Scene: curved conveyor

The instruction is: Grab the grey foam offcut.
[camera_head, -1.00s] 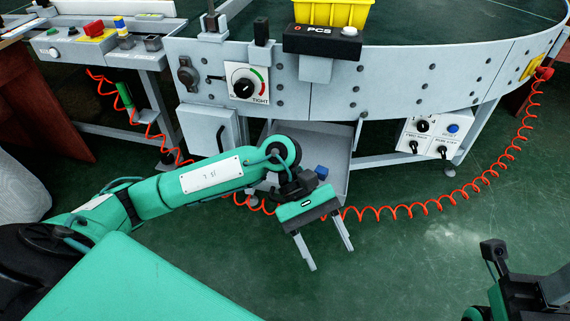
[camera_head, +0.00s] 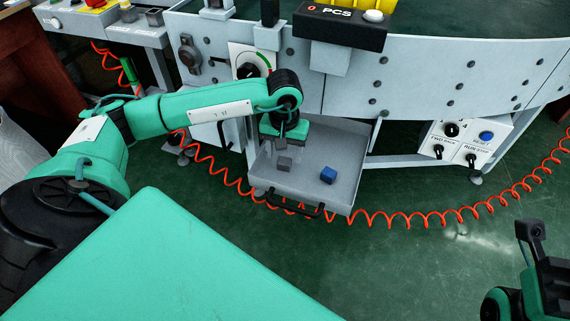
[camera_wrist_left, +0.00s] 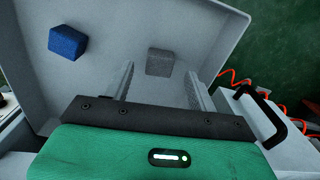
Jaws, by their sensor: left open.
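The grey foam offcut (camera_head: 284,164) is a small dark grey block lying in the open grey drawer (camera_head: 343,146) under the conveyor. In the left wrist view the offcut (camera_wrist_left: 160,62) shows beyond the fingers, in line with the gap between them. My left gripper (camera_wrist_left: 161,82) is open and empty, over the drawer and pointing down into it. In the head view its fingers are hard to make out. A blue block (camera_head: 328,175) lies in the drawer to the right of the offcut; it also shows in the left wrist view (camera_wrist_left: 68,42).
The drawer has a black handle (camera_head: 295,206) on its front edge and raised walls. The conveyor frame (camera_head: 430,75) stands above and behind.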

